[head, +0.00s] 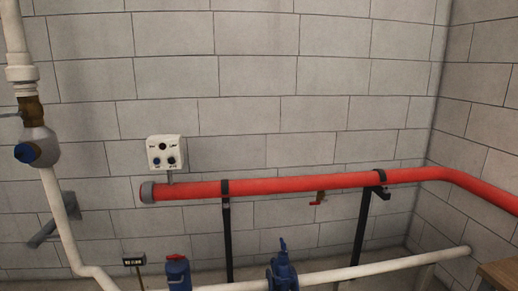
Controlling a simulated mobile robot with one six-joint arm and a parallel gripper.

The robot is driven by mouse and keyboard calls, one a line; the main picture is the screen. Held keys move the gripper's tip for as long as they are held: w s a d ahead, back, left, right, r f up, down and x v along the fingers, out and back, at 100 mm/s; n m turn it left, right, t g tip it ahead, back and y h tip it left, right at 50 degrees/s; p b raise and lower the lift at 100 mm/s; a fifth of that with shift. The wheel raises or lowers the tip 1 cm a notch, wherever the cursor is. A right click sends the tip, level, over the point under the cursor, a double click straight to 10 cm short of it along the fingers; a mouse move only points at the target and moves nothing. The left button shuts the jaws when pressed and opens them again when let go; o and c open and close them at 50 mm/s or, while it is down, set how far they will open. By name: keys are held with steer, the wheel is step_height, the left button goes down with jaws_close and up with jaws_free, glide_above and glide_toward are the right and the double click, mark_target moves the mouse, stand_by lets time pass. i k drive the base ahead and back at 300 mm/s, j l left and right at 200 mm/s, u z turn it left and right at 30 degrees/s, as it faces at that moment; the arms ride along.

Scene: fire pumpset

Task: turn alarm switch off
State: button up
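A small white control box (166,152) is fixed to the grey block wall, left of the middle in the head view. Its face carries two dark knobs at the bottom and small round parts above them. The labels are too small to read, so I cannot tell which knob is the alarm switch or how it is set. My gripper is not in view.
A thick red pipe (290,185) runs along the wall just below the box, on black stands (228,240). A white pipe (62,210) with a blue-handled valve (27,153) stands at the left. Blue valves (282,270) sit low in front.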

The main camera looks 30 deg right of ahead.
mark_target(171, 161)
steer(key=z, duration=0.2)
steer(key=i+j+z, duration=0.4)
steer(key=j, duration=0.35)
steer(key=i+j+z, duration=0.15)
steer(key=j, duration=0.3)
steer(key=i+j+z, duration=0.2)
steer(key=j, duration=0.25)
steer(key=i+j+z, duration=0.2)
steer(key=j, duration=0.3)
steer(key=j+z, duration=0.2)
steer(key=j, duration=0.3)
steer(key=i+j+z, duration=0.15)
steer(key=j, duration=0.35)
steer(key=i+l+u, duration=0.1)
steer(key=i+l, duration=0.15)
steer(key=i, duration=0.25)
